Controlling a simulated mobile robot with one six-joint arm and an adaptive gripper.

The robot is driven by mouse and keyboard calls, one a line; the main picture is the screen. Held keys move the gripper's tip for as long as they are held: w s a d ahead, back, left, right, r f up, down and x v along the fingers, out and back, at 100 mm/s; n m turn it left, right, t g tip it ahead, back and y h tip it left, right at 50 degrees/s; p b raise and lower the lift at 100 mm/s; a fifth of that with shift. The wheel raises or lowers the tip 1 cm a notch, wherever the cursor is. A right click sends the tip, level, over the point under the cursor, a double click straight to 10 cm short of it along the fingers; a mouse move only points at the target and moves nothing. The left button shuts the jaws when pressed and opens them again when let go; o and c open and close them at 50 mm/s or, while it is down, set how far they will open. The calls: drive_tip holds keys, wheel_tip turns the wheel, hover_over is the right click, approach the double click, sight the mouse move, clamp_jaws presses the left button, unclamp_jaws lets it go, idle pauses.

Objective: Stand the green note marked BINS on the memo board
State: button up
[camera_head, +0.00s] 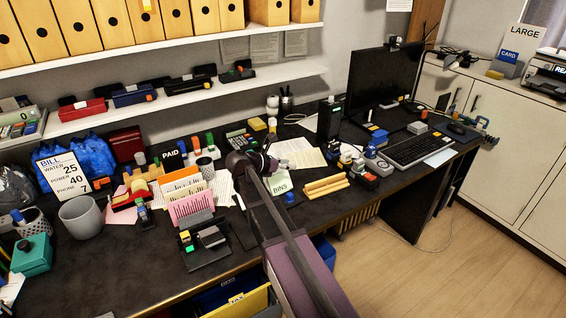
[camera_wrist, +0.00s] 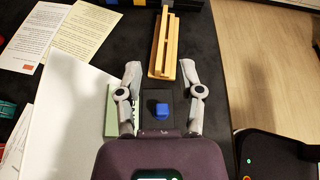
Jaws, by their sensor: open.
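The green note marked BINS (camera_head: 281,184) stands on the desk, partly hidden by my arm in the head view. In the wrist view its pale green edge (camera_wrist: 109,120) shows by my left finger. A dark base with a blue block (camera_wrist: 161,110) lies beside it, between my fingers. My gripper (camera_wrist: 160,75) is open and empty, with its fingers on either side of the base; I cannot tell its height above it. A slotted wooden holder (camera_head: 326,186) lies just beyond, also in the wrist view (camera_wrist: 164,45). I cannot tell which thing is the memo board.
A letter rack with coloured papers (camera_head: 188,195) and a black tray (camera_head: 204,243) stand to the left. Stamps (camera_head: 364,172) crowd the right, before the keyboard (camera_head: 412,148). The desk's front edge runs close to the holder. A white sheet (camera_wrist: 65,120) lies left of my gripper.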

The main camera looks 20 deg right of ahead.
drive_tip(key=s+d+f+m+b, duration=0.1)
drive_tip(key=s+d+f, duration=0.1)
drive_tip(key=s+d, duration=0.2)
drive_tip(key=s+d+f+m+b, duration=0.1)
drive_tip(key=s+d, duration=0.3)
drive_tip(key=s, duration=0.6)
drive_tip(key=shift+d+f+g+b, duration=0.2)
drive_tip(key=shift+f+g+b, duration=0.25)
drive_tip(key=shift+b, duration=0.3)
drive_tip(key=shift+s, duration=0.1)
idle(0.4)
